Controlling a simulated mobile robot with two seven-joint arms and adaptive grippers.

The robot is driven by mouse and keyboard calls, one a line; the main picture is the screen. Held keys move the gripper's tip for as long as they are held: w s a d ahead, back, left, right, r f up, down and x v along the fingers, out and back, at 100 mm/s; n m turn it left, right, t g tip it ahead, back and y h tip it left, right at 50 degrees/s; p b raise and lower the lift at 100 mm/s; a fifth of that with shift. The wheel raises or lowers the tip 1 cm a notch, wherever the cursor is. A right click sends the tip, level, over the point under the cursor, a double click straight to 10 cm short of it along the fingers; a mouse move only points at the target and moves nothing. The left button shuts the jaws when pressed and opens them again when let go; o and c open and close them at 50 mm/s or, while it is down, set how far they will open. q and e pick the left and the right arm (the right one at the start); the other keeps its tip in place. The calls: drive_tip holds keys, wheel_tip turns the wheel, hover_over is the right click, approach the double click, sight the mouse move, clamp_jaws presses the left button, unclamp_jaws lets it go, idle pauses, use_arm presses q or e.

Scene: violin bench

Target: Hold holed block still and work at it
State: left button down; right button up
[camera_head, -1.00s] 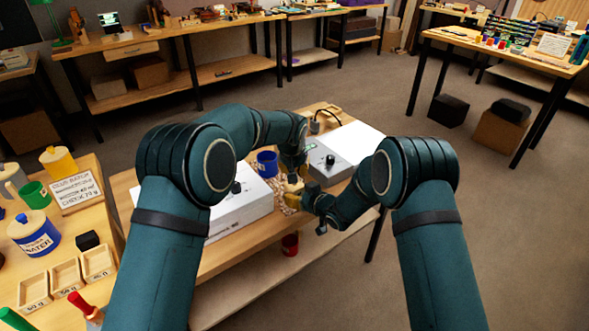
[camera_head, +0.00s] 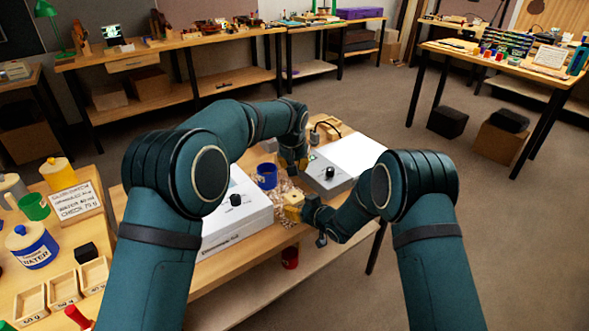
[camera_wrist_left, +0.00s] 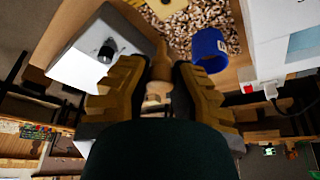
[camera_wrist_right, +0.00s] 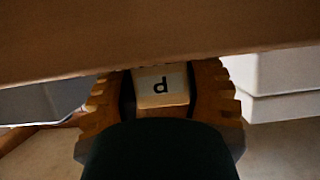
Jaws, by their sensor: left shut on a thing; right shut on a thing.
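The holed block (camera_head: 293,199) is a small pale yellow block by the wood chips on the small bench. My right gripper (camera_head: 303,208) is shut on it; the right wrist view shows a pale lettered face (camera_wrist_right: 160,86) between the fingers. The hole cannot be made out. My left gripper (camera_head: 299,164) is behind the block and apart from it. In the left wrist view its fingers are shut on a wooden-handled tool (camera_wrist_left: 160,62). The tool's far end is hard to make out. The block partly shows at that view's top edge (camera_wrist_left: 166,6).
A blue cup (camera_head: 267,177) stands beside the wood chips (camera_wrist_left: 215,18). A white box with a dial (camera_head: 240,215) is at left, and a grey device with a dial (camera_head: 328,180) at right. A red cup (camera_head: 290,257) is on the lower shelf.

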use_arm(q)
drive_tip(key=shift+r, duration=0.5)
use_arm(e)
drive_tip(key=o, duration=1.2)
drive_tip(key=shift+o, duration=0.2)
